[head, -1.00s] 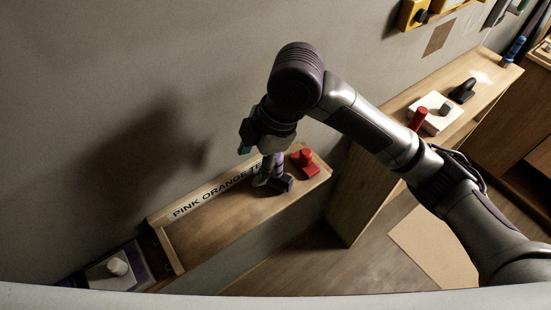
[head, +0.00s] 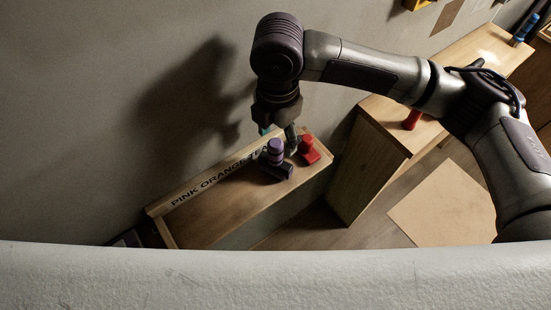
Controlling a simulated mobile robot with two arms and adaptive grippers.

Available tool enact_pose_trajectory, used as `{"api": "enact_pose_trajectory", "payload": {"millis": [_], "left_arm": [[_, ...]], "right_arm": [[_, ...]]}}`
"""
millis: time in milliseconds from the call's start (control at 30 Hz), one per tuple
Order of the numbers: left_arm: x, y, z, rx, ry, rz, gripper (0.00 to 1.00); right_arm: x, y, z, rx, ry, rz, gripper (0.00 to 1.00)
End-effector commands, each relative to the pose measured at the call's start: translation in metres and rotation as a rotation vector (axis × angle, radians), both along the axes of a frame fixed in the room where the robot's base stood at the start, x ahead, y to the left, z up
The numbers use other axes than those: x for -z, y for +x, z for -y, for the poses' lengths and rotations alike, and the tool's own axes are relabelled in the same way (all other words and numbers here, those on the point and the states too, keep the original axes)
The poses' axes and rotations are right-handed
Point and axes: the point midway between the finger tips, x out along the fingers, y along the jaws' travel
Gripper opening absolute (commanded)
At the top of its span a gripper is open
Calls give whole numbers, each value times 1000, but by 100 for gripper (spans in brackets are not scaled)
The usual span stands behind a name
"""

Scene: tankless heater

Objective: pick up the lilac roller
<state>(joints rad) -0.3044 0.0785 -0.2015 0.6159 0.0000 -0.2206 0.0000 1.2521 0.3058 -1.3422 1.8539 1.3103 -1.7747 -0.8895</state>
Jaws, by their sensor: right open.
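The lilac roller (head: 275,152) stands on the wooden shelf, its purple round upper part above a darker block-like base. It is near the shelf's right end, left of a red piece of similar form (head: 308,150). My right gripper (head: 279,134) is open and points down just above and behind the roller in the picture, near the lettered strip. One grey finger comes down between the roller and the red piece. I cannot tell whether it touches either one. My left gripper is not in view.
The wooden shelf (head: 215,208) has a raised back strip lettered "PINK ORANGE TEA..." and bare room to the left. A taller wooden cabinet (head: 375,165) stands to the right with a red cylinder (head: 412,119) and a blue item (head: 524,30). A pale rim crosses the bottom.

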Motion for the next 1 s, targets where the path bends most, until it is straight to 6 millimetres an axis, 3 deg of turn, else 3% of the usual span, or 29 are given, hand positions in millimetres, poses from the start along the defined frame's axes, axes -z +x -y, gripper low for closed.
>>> {"api": "enact_pose_trajectory", "payload": {"millis": [400, 667, 1000], "left_arm": [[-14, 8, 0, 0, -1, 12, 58], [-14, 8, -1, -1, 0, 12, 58], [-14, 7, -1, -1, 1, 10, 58]], "right_arm": [[49, -2, -3, 1, -1, -1, 63], [53, -1, -3, 0, 0, 1, 63], [53, -2, -3, 0, 0, 1, 10]]}}
